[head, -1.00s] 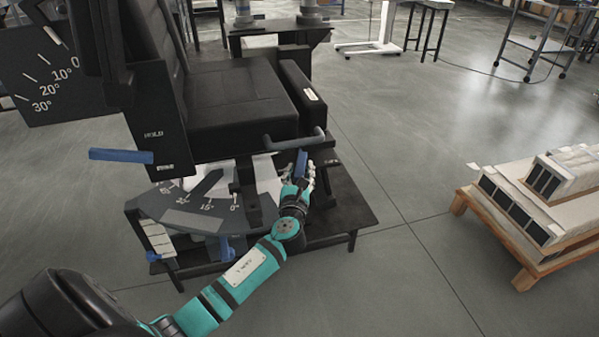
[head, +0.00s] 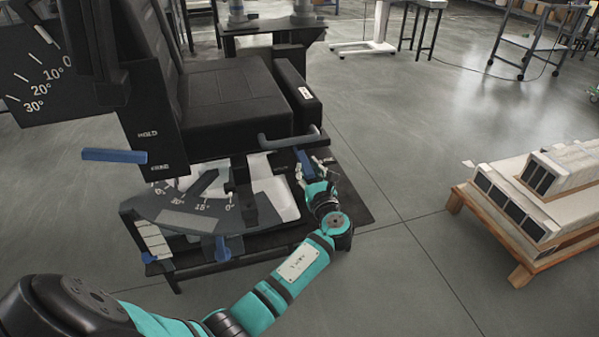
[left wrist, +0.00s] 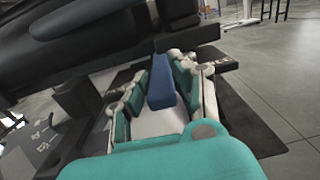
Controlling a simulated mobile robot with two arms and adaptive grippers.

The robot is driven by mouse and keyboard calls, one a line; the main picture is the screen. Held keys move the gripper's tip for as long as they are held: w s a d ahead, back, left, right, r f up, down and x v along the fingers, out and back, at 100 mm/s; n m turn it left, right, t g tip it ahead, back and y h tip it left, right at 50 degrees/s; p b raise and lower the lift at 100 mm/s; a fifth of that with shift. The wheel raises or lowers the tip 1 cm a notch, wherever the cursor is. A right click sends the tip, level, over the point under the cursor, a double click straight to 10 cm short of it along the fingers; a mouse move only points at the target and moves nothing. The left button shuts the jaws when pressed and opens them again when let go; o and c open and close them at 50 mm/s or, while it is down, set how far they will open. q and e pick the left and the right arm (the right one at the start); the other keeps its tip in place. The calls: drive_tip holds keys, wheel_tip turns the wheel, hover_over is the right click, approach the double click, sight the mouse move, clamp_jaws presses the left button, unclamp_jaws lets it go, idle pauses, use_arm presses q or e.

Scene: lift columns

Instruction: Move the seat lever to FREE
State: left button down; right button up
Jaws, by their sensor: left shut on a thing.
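A blue lever handle (head: 304,164) stands below the front of the black seat (head: 232,96), just under a grey bar handle (head: 290,137). My left gripper (head: 312,178) is at this handle, shut on it. In the left wrist view the blue handle (left wrist: 161,84) rises between the fingers of my left gripper (left wrist: 157,103); its lower end is hidden. Another blue lever (head: 115,155) sticks out level beside the HOLD and FREE plate (head: 152,150) on the seat's side, nearer FREE than HOLD. No gripper touches it. My right gripper is out of view.
A dial (head: 190,213) with degree marks sits below the seat, with a blue knob (head: 222,248) under it. A black base plate (head: 345,195) lies under the seat front. A pallet with boxes (head: 535,205) stands at right. The floor between is clear.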

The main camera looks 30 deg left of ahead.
use_arm(q)
drive_tip(key=shift+w+d, duration=0.15)
drive_tip(key=c, duration=1.1)
unclamp_jaws()
drive_tip(key=v, duration=1.2)
drive_tip(key=shift+w+d, duration=0.15)
drive_tip(key=shift+c, duration=0.2)
